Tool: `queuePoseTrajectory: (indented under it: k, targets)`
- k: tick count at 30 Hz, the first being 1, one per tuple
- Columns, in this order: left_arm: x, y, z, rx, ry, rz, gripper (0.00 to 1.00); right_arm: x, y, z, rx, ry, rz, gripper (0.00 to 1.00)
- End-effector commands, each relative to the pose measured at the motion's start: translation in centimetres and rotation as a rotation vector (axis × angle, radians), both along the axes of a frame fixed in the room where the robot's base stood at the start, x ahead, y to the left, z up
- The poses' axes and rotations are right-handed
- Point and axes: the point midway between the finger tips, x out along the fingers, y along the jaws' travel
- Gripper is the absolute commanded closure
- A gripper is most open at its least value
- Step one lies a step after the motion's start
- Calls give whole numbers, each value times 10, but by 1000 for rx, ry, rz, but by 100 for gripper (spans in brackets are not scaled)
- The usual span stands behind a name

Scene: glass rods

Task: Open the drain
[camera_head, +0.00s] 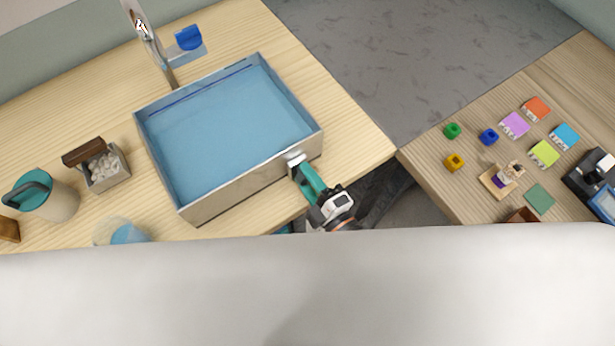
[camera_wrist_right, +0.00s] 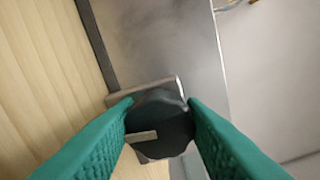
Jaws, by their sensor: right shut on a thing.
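The sink (camera_head: 255,185) is a metal basin on the wooden counter, holding blue water (camera_head: 225,130). A small drain fitting (camera_head: 296,160) sits on its front wall near the right corner. My right gripper (camera_head: 303,172) reaches that fitting from the front. In the right wrist view, its two teal fingers are shut on a dark rounded drain knob (camera_wrist_right: 165,122) with a pale bar mark, beside the metal wall. The fingers partly hide the knob in the head view. I cannot make out my left gripper; a small teal patch shows by the counter's front edge.
A faucet (camera_head: 150,45) with a blue handle (camera_head: 188,38) stands behind the sink. A teal-lidded jug (camera_head: 50,197), a box of pale pebbles (camera_head: 106,170) and a clear cup (camera_head: 120,231) stand left. A second table (camera_head: 475,190) at right holds coloured blocks.

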Motion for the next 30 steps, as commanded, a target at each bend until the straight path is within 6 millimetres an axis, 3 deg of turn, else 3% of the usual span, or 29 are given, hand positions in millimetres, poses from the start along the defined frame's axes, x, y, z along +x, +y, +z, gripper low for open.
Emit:
queuePoseTrajectory:
  k: [23, 24, 28, 30]
  targets:
    - [0, 0, -3, 0, 0, 0, 100, 0, 0, -1, -96, -53, 1, 86]
    - [0, 0, -3, 0, 0, 0, 100, 0, 0, -1, -96, -53, 1, 62]
    - [0, 0, -3, 0, 0, 0, 100, 0, 0, -1, -95, -53, 1, 42]
    - [0, 0, -3, 0, 0, 0, 100, 0, 0, -1, -95, -53, 1, 42]
